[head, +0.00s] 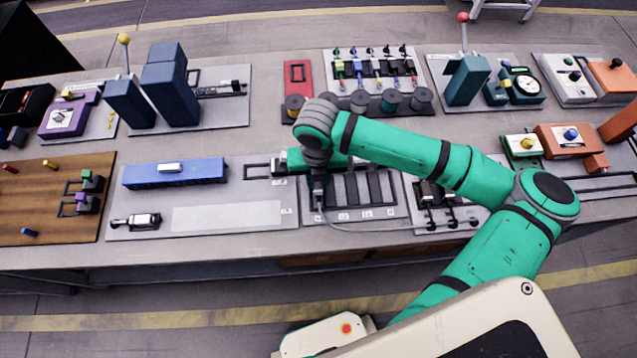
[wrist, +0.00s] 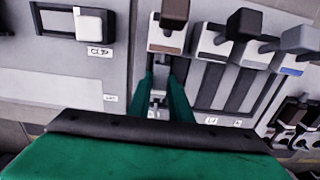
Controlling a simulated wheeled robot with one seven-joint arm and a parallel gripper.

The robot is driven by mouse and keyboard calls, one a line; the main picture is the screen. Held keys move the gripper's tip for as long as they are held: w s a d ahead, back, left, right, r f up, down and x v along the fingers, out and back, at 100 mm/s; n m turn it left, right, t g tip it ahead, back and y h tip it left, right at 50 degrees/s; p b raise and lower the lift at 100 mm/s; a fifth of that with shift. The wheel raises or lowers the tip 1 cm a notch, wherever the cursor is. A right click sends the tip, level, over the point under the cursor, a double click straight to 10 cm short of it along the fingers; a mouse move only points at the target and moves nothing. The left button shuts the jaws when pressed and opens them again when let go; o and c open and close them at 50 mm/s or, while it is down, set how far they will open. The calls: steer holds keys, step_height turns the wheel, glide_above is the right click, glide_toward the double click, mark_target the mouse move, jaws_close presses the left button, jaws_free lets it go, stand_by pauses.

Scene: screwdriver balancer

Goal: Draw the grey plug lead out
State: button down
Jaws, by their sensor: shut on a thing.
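My gripper (head: 318,190) is over the left end of the slotted panel (head: 308,212) in the head view, pointing down. In the wrist view its two green fingers (wrist: 162,82) are shut on a small grey plug (wrist: 159,92) between them, just below a white block with a brown mark (wrist: 167,38). A thin grey lead (head: 345,228) runs from below the gripper to the right along the panel's front edge. The fingers hide part of the plug, and I cannot tell how deep it sits in its socket.
White blocks with dark levers (wrist: 245,25) stand close to the right of the fingers. A white sliding block (wrist: 92,22) by a label is on the left plate. A blue bar (head: 175,173) lies farther left. A bare pale strip (head: 225,217) is left of the panel.

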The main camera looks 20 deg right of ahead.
steer(key=shift+s+a, duration=0.2)
steer(key=shift+s, duration=0.4)
steer(key=shift+s+a, duration=0.1)
steer(key=shift+s, duration=0.3)
steer(key=shift+w, duration=0.1)
steer(key=c, duration=1.6)
jaws_free()
steer(key=shift+r, duration=3.5)
